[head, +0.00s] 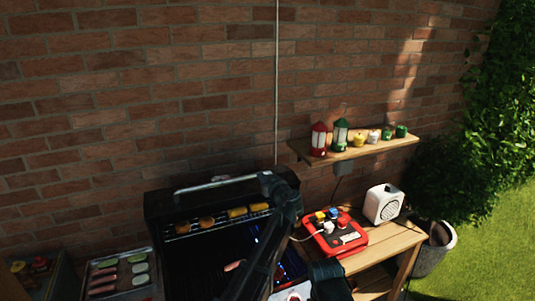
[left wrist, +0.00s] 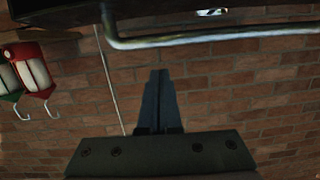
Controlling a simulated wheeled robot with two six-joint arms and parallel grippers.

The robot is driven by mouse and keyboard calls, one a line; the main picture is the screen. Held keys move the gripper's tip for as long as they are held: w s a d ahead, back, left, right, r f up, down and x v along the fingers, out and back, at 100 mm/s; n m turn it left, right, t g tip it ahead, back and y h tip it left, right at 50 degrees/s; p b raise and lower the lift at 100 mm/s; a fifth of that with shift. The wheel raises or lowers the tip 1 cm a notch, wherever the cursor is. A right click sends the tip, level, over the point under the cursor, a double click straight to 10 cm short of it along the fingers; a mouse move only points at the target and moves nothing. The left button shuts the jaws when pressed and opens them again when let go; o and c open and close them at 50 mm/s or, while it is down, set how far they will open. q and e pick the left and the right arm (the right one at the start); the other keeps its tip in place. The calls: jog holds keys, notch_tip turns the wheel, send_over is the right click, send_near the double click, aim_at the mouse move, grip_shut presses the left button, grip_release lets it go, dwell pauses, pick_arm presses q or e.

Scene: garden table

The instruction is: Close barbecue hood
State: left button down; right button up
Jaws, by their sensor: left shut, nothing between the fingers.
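The barbecue (head: 190,262) stands against the brick wall with its dark hood (head: 158,205) raised open. A silver handle bar (head: 215,184) runs along the hood's upper edge. My left gripper (head: 268,180) is at the right end of the hood, close to the handle's end; contact cannot be told. In the left wrist view its fingers (left wrist: 156,100) are together and empty, and the handle (left wrist: 215,40) crosses the top of the picture beyond the fingertips. My left arm hides part of the grill's right side. The right gripper does not show.
A food tray (head: 118,274) is at left. At right, a wooden table (head: 385,246) bears a red box (head: 322,240) and a white speaker (head: 383,204). A shelf (head: 370,151) with lanterns is above.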

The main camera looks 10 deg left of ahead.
pick_arm(q)
jog(key=shift+w+d+r+t, duration=0.15)
jog(key=shift+w+d+r, duration=0.1)
jog(key=shift+w+r, duration=0.2)
jog(key=shift+w+d+r+t, duration=0.2)
jog(key=shift+w+r, duration=0.1)
jog(key=shift+r, duration=0.15)
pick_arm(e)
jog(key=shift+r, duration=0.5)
pick_arm(q)
jog(key=shift+w, duration=0.1)
jog(key=b+x, duration=0.1)
jog(key=x, duration=0.8)
jog(key=shift+w+a+f, duration=0.15)
jog(key=shift+w+f, duration=0.05)
jog(key=s+f+b, duration=0.1)
jog(key=s+d+f+b, duration=0.1)
jog(key=b, duration=0.1)
jog(key=shift+f, duration=0.35)
jog(key=shift+s+d, duration=0.2)
jog(key=shift+s, duration=0.05)
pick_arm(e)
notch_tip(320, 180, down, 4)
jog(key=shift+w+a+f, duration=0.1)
pick_arm(q)
jog(key=shift+w, duration=0.1)
